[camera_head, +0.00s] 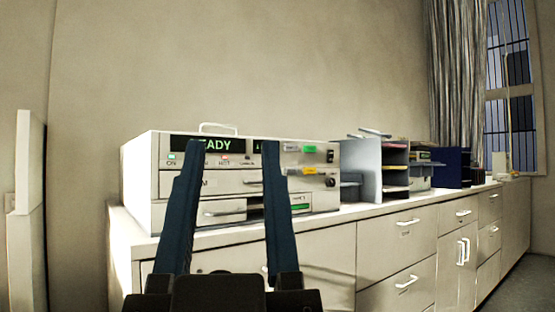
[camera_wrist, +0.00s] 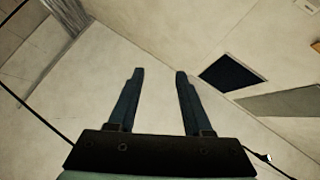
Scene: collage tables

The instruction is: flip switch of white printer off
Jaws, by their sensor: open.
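A white boxy machine (camera_head: 165,220), apparently the white printer, stands on the near left end of the counter in the head view. Its dark display reads "READY" in green, with small green and red lights below and drawers under them. Coloured labels and dark round parts sit on its right front. I cannot tell which part is the switch. My gripper (camera_head: 231,145) is open and empty, its two dark blue fingers in front of the machine and hiding part of its front. In the wrist view my gripper (camera_wrist: 159,72) points at a pale surface, touching nothing.
The white counter (camera_head: 405,283) with drawers runs back to the right. A paper sorter (camera_head: 365,165) stands right of the machine, with dark blue boxes (camera_head: 453,168) farther along. A curtain (camera_head: 455,80) and barred window (camera_head: 508,90) are at the far right.

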